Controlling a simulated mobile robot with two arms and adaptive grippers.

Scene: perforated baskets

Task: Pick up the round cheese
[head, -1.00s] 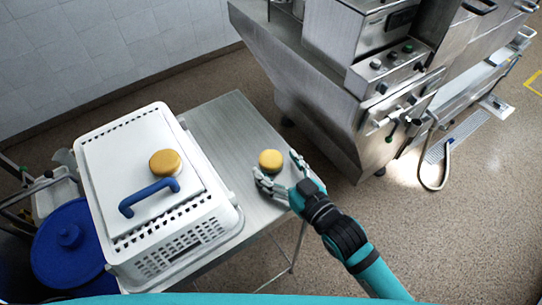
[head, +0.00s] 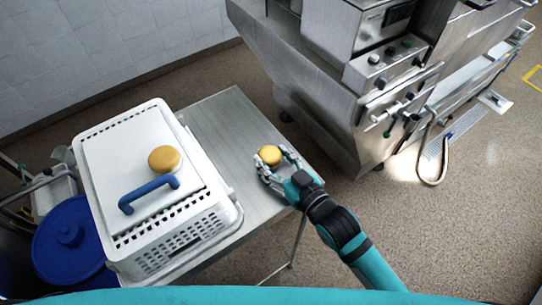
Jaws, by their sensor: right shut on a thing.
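A round yellow cheese (head: 270,155) is at the right part of the steel table. My right gripper (head: 272,162) is shut on it, with a finger on each side. I cannot tell whether the cheese still touches the table. A second round yellow cheese (head: 164,159) lies on the white lid of the perforated basket, beside the blue handle. My left gripper is not in view.
The white perforated basket (head: 190,243) fills the left part of the steel table (head: 222,118). A blue lidded bin (head: 68,245) stands at the left. A large steel machine (head: 335,90) stands behind and right of the table.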

